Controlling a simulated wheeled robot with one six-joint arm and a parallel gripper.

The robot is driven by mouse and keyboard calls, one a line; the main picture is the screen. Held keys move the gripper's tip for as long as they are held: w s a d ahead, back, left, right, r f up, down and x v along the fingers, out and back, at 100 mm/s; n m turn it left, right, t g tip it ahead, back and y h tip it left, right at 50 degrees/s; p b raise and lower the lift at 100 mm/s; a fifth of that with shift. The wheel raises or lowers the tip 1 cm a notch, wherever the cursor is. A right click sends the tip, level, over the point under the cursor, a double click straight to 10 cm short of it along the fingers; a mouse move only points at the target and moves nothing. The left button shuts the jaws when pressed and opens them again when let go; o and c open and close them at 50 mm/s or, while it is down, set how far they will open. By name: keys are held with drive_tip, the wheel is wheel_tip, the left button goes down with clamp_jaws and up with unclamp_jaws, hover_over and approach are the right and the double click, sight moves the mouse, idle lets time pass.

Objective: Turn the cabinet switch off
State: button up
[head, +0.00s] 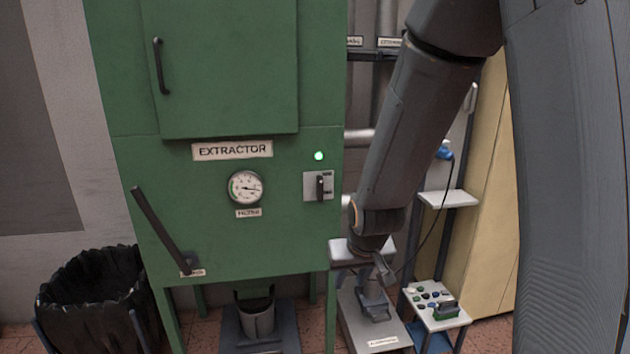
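The green cabinet (225,235) labelled EXTRACTOR stands at the left and centre of the head view. Its switch (320,187) is a dark lever on a pale plate at the right of the front panel. The lever looks upright; the plate's small labels are too small to read. A green lamp (319,155) above the switch is lit. My arm comes down from the upper right, to the right of the cabinet. My gripper (380,275) seems to be at its lower end, below and right of the switch and apart from it. Its fingers are not clear.
A round gauge (246,187) and a dark slanting lever (160,230) are on the cabinet front. A bin with a black bag (95,300) stands at lower left. A small shelf (437,318) with little items is at lower right. The space before the switch is clear.

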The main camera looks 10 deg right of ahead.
drive_tip(key=w+r+t+p, duration=0.3)
drive_tip(key=w+t, duration=0.2)
drive_tip(key=w, duration=1)
drive_tip(key=t+p, duration=0.4)
drive_tip(key=t, duration=0.4)
approach(321, 184)
drive_tip(key=w, duration=0.1)
drive_tip(key=shift+w+p, duration=1.2)
drive_tip(key=shift+w, duration=2.8)
clamp_jaws()
